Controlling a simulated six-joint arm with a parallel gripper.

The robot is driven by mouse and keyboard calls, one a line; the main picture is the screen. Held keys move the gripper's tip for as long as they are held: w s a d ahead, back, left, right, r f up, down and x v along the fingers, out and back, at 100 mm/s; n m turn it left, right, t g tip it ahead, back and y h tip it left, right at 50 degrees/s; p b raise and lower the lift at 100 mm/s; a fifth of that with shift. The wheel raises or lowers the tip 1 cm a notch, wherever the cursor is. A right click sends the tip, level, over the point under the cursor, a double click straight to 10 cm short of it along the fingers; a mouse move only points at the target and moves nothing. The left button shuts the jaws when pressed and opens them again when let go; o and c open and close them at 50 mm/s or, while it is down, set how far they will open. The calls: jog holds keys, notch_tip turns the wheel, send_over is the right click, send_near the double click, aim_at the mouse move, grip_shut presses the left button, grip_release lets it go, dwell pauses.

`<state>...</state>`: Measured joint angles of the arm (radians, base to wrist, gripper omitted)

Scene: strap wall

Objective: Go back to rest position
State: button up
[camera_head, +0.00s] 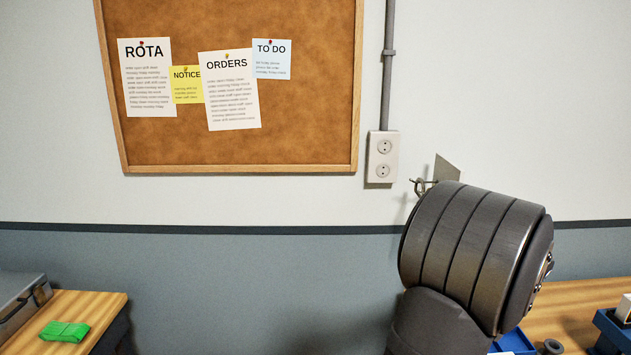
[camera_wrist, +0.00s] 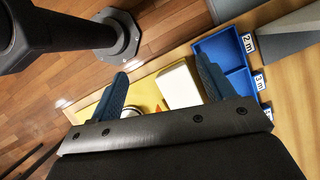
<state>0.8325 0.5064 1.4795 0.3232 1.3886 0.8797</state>
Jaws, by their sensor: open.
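My gripper (camera_wrist: 162,66) shows in the wrist view with its two blue fingers spread wide apart. Nothing is held between them. Below the fingers lie a white box (camera_wrist: 180,84) and a yellow surface on a wooden bench. The head view shows a large dark grey link of my arm at the lower right. It hides my gripper there and part of the wall and bench behind it.
A blue tray (camera_wrist: 211,48) with labelled compartments lies beside the right finger. In the head view, a metal wall hook (camera_head: 421,186) shows just behind my arm. A corkboard (camera_head: 310,95) and socket (camera_head: 382,157) are on the wall.

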jog(key=w+a+n+g, duration=0.1)
jog(key=w+a+n, duration=0.2)
jog(key=w+a, duration=0.2)
jog(key=shift+w+f+n, duration=0.25)
jog(key=shift+f+n, duration=0.15)
jog(key=shift+f, duration=0.05)
jog(key=shift+c, duration=0.2)
dwell(1.9)
